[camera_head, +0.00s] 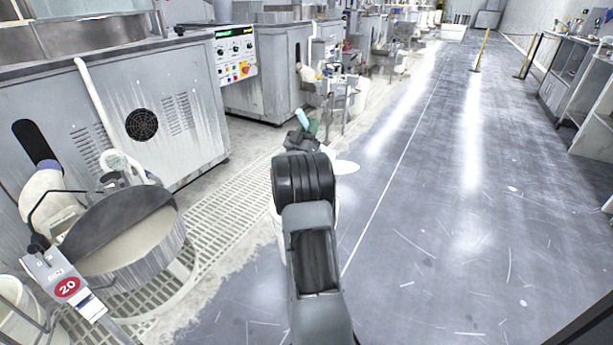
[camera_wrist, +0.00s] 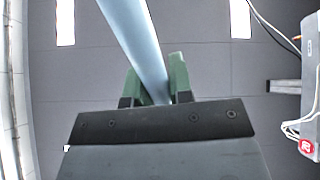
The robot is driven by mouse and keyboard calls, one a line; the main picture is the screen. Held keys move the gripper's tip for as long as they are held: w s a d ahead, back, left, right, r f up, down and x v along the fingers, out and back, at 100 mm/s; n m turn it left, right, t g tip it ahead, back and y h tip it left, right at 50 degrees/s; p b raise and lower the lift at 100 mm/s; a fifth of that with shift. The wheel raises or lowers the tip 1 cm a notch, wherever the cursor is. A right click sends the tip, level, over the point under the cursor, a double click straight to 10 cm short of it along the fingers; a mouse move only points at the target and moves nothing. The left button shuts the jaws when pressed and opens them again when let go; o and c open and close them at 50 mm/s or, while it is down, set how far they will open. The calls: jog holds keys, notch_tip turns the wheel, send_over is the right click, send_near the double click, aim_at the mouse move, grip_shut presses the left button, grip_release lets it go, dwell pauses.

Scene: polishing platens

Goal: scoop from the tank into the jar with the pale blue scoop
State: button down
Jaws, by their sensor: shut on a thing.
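The pale blue scoop shows in the wrist view as a smooth pale blue shaft (camera_wrist: 137,38) slanting up and left. My gripper (camera_wrist: 157,85) is shut on it, with a green finger on each side. In the head view my gripper (camera_head: 312,126) is at the upper middle, and a short bit of the scoop (camera_head: 302,116) shows past it. The scoop's bowl end is not in clear view. I cannot make out the jar.
Grey machines (camera_head: 150,110) line the left side. A floor grate (camera_head: 225,195) borders the machines. The wide grey floor (camera_head: 450,200) on the right is mostly clear.

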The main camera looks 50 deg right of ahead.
jog(key=shift+w+a+n+t+b, duration=0.4)
jog(key=shift+w+a+n+t, duration=0.15)
jog(key=shift+n+t, duration=0.3)
jog(key=shift+w+a+n+t+b, duration=0.45)
jog(key=shift+w+n+t, duration=0.2)
jog(key=shift+n+t, duration=0.2)
dwell(0.7)
jog(key=shift+w+a+f+n+t+y+b, duration=0.15)
jog(key=shift+w+a+n+t+y+b, duration=0.35)
jog(key=shift+n+t, duration=0.45)
jog(key=shift+w+a+f+n+t+y+b, duration=0.15)
jog(key=shift+w+a+n+t+y+b, duration=0.15)
jog(key=shift+w+a+n+t, duration=0.45)
dwell(0.6)
jog(key=shift+w+a+f+n+t+y+b, duration=0.45)
jog(key=shift+w+n+t+y, duration=0.4)
jog(key=shift+n, duration=0.5)
jog(key=shift+w+a+f+n+t+y+b, duration=0.2)
jog(key=shift+w+a+n+t+y+b, duration=0.3)
jog(key=shift+n+t, duration=0.7)
jog(key=shift+w+a+f+n+t+y+b, duration=0.4)
jog(key=shift+w+n+t+y+b, duration=0.3)
jog(key=shift+n, duration=0.75)
